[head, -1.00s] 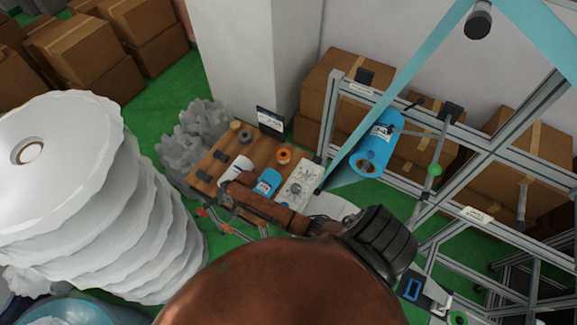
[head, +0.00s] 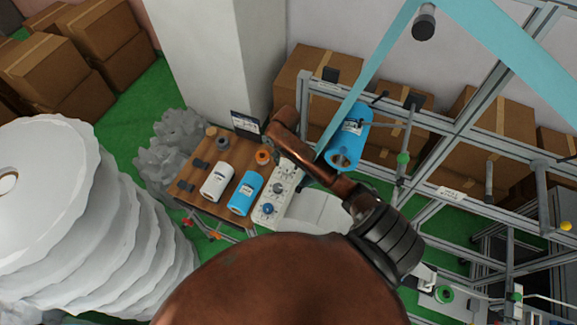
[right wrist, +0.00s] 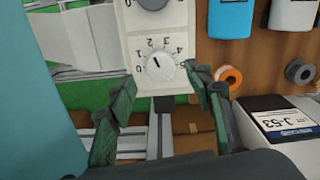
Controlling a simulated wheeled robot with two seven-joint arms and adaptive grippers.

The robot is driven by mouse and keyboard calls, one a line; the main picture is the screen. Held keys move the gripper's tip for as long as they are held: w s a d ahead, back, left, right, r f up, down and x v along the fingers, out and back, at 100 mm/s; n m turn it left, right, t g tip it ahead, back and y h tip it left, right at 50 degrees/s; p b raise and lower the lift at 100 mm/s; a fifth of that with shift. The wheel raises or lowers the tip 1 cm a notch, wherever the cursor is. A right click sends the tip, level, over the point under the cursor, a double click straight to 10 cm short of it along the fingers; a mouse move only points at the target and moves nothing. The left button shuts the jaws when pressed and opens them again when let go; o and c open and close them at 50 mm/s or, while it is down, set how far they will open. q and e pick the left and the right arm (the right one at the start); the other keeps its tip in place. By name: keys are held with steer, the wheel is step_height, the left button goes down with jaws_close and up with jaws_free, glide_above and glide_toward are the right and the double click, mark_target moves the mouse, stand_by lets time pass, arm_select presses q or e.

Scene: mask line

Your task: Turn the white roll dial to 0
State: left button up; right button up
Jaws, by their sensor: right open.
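The white dial (right wrist: 159,67) is on the pale control panel (right wrist: 133,23) in the right wrist view, with numbers around it. Its dark mark points up and left, roughly between 1 and 2. My right gripper (right wrist: 160,80) is open, with its dark green fingers on either side below the dial and nothing between them. I cannot tell whether a finger touches the dial. In the head view the panel (head: 265,215) also bears a blue dial (head: 268,208) and a grey dial (head: 277,188); my right arm reaches over its far end. My left gripper is not in view.
The wooden board (head: 207,172) holds a white item (head: 217,182), a blue item (head: 245,193) and an orange ring (head: 263,157). A screen (head: 245,124) stands at its back. A blue roll (head: 348,140) hangs on the metal frame, right of the panel. A stack of white rolls (head: 60,215) stands left.

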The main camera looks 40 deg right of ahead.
mark_target(287, 168)
steer(key=shift+f, duration=1.85)
steer(key=shift+c, duration=0.6)
steer(key=c, duration=1)
steer(key=shift+c, duration=0.2)
